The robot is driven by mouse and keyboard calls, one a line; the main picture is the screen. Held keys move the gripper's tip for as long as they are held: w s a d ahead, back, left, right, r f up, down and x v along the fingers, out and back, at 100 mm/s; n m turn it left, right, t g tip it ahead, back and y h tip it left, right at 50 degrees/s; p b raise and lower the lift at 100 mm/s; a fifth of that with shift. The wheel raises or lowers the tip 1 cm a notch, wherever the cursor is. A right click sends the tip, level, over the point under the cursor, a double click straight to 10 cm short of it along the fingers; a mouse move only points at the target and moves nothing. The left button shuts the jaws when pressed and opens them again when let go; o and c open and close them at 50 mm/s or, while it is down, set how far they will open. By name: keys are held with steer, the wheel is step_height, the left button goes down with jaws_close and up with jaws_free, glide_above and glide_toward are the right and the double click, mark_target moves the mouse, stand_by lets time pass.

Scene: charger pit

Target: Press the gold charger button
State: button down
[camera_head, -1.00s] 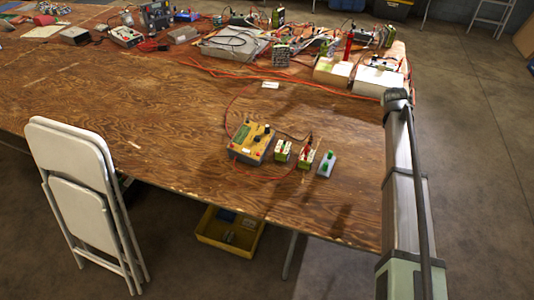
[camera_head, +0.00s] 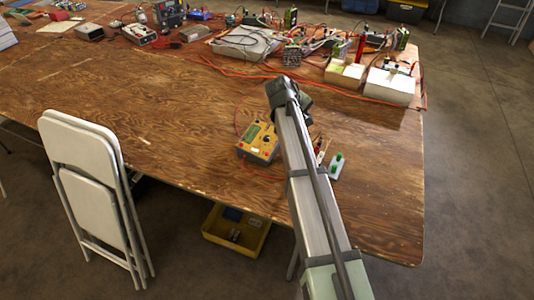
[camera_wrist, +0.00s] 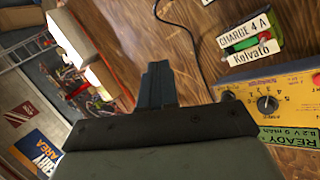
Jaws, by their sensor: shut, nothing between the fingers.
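The gold charger (camera_head: 257,142) is a yellow box on the near part of the wooden table, left of my arm in the head view. It also shows at the right edge of the wrist view (camera_wrist: 292,108), with a dark dial (camera_wrist: 266,104) and a green "READY" display (camera_wrist: 285,137). A red part (camera_wrist: 317,79) is cut off at the edge. I cannot tell which part is the button. My gripper (camera_wrist: 157,75) is shut and empty, left of the charger in the wrist view. My arm hides part of the charger's surroundings in the head view.
Small labelled packs (camera_wrist: 250,38) lie beside the charger, partly behind my arm in the head view. A green and white item (camera_head: 336,166) stands right of the arm. Cables and devices crowd the table's far side. A white folding chair (camera_head: 85,180) stands in front.

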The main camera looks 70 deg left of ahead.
mark_target(267, 155)
steer(key=s+d+r+n+h, duration=0.1)
steer(key=s+d+n, duration=0.1)
steer(key=s, duration=1.2)
steer(key=shift+r+n+h, duration=0.4)
steer(key=shift+n, duration=0.5)
steer(key=shift+d, duration=0.1)
steer(key=shift+s+a+f, duration=0.15)
steer(key=shift+a+f, duration=0.05)
steer(key=shift+f, duration=1.25)
steer(key=shift+s+a+f, duration=0.2)
steer(key=shift+f, duration=1.25)
steer(key=shift+s+a+f, duration=0.15)
steer(key=shift+a+f, duration=0.05)
steer(key=shift+f, duration=1.25)
steer(key=shift+s+a+f, duration=0.1)
steer(key=shift+s+f, duration=0.05)
steer(key=shift+f, duration=0.65)
steer(key=shift+r, duration=0.8)
steer(key=shift+w+d+r, duration=0.15)
steer(key=shift+r, duration=0.65)
steer(key=shift+w+d+r, duration=0.15)
steer(key=shift+r, duration=0.7)
steer(key=shift+w+d+r, duration=0.15)
steer(key=shift+r, duration=0.65)
